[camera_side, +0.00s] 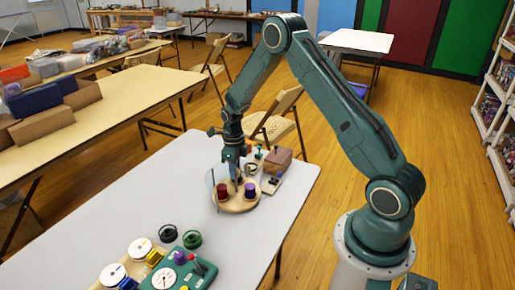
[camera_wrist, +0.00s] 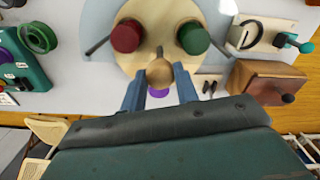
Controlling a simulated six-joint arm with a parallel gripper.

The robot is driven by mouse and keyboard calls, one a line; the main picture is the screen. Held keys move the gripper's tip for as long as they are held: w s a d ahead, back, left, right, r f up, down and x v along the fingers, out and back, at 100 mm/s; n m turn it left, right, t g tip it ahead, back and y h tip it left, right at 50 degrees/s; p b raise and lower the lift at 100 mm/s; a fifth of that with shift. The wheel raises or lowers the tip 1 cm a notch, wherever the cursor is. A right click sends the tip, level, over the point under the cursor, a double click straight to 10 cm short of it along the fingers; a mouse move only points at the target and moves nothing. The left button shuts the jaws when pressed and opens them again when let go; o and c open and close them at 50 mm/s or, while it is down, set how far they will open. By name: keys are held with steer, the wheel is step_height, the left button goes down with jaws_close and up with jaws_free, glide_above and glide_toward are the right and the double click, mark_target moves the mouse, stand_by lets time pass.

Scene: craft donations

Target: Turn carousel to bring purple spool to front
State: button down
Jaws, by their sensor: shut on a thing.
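The round wooden carousel (camera_side: 236,208) sits on the pale table; part of its disc shows in the wrist view (camera_wrist: 160,14). A red spool (camera_side: 222,191) and a purple spool (camera_side: 250,190) stand on its near side in the side view. In the wrist view, the red spool (camera_wrist: 126,36) is at left, a green spool (camera_wrist: 193,38) at right, and only a sliver of the purple spool (camera_wrist: 159,92) shows below the knob. My gripper (camera_wrist: 160,78) points down over the carousel, its fingers shut on the round wooden knob (camera_wrist: 159,71). The green spool is hard to make out in the side view.
A brown box (camera_side: 277,161) and small fittings stand close behind the carousel at right. A green device (camera_side: 178,272), loose green (camera_side: 192,239) and black (camera_side: 168,233) spools and white reels lie at the table's near end. The table between is clear.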

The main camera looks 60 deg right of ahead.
steer(key=shift+d+r, duration=0.1)
stand_by(0.3)
steer(key=c, duration=1.1)
jaws_free()
steer(key=shift+o, duration=0.2)
step_height(320, 180, up, 14)
